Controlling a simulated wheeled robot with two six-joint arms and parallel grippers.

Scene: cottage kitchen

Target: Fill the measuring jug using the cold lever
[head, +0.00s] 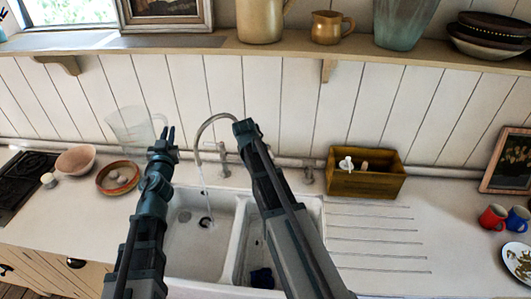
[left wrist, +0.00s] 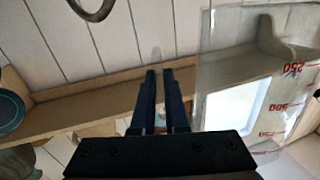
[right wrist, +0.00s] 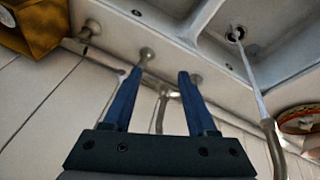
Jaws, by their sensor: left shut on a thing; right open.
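The curved tap spout (head: 213,120) runs a thin water stream (head: 203,185) into the left basin (head: 182,245). The stream also shows in the right wrist view (right wrist: 252,72). My right gripper (right wrist: 158,72) is open and empty near the metal tap fittings (right wrist: 147,54); which is the cold lever is unclear.
A wooden box (head: 366,186) stands right of the sink. A pink bowl (head: 76,159) and a round dish of eggs (head: 104,187) stand left of it. A dark blue item (head: 262,278) lies in the right basin. A shelf (head: 300,47) runs above. The ribbed drainer is clear.

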